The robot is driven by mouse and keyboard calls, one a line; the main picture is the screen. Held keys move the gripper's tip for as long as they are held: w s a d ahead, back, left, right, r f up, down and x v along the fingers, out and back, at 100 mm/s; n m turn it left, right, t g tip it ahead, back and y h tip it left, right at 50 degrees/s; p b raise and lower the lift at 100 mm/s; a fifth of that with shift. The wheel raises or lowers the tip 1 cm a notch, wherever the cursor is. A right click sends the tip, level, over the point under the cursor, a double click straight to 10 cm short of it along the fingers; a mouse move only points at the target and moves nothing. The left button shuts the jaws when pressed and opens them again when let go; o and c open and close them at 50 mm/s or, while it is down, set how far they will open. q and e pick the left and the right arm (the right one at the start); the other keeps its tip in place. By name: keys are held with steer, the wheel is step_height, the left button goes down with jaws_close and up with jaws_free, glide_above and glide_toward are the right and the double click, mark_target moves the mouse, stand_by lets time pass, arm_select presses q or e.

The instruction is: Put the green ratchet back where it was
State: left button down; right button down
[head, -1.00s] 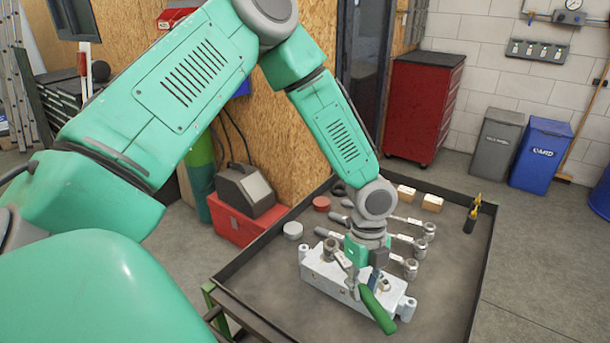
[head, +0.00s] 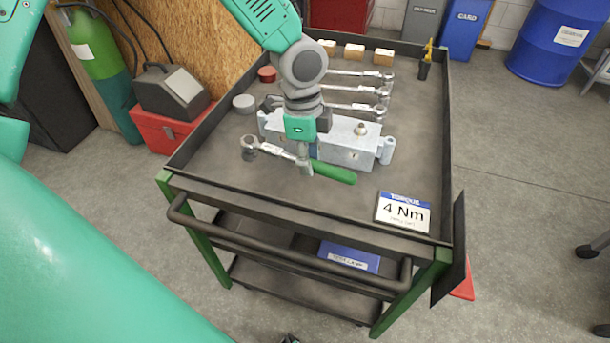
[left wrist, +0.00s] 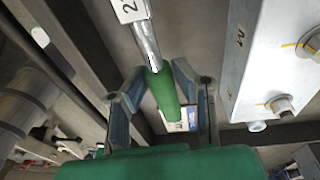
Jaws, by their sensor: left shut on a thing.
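The green ratchet has a silver head, a pale tag on its shaft and a green handle (head: 333,173). It lies crosswise in front of the metal block (head: 347,150), head to the left and handle to the right. My left gripper (head: 305,166) is shut on it around the middle. In the left wrist view the green handle (left wrist: 160,87) runs between the two fingers (left wrist: 164,105), with the block beside it. I cannot tell how high the ratchet is above the cart top. My right gripper is not in view.
Several other ratchets (head: 355,91) lie in a row behind the block, partly hidden by my arm. A "4 Nm" sign (head: 403,214) stands at the front right of the cart (head: 300,213). Round tins and small wooden blocks (head: 354,52) sit farther back.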

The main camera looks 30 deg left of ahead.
mark_target(311, 189)
arm_select(q)
steer(key=shift+a+f, duration=0.15)
steer(key=shift+f, duration=0.65)
steer(key=f, duration=0.3)
steer(key=shift+d+f+b, duration=0.25)
steer(key=shift+b, duration=0.15)
steer(key=shift+r, duration=0.1)
steer(key=c, duration=1.3)
jaws_free()
steer(key=shift+a, duration=0.15)
steer(key=r, duration=0.4)
steer(key=a+r+p, duration=0.1)
steer(key=r, duration=0.3)
steer(key=r+p, duration=0.1)
steer(key=r, duration=0.3)
steer(key=shift+w+a, duration=0.2)
steer(key=shift+a, duration=0.05)
steer(key=shift+f, duration=0.1)
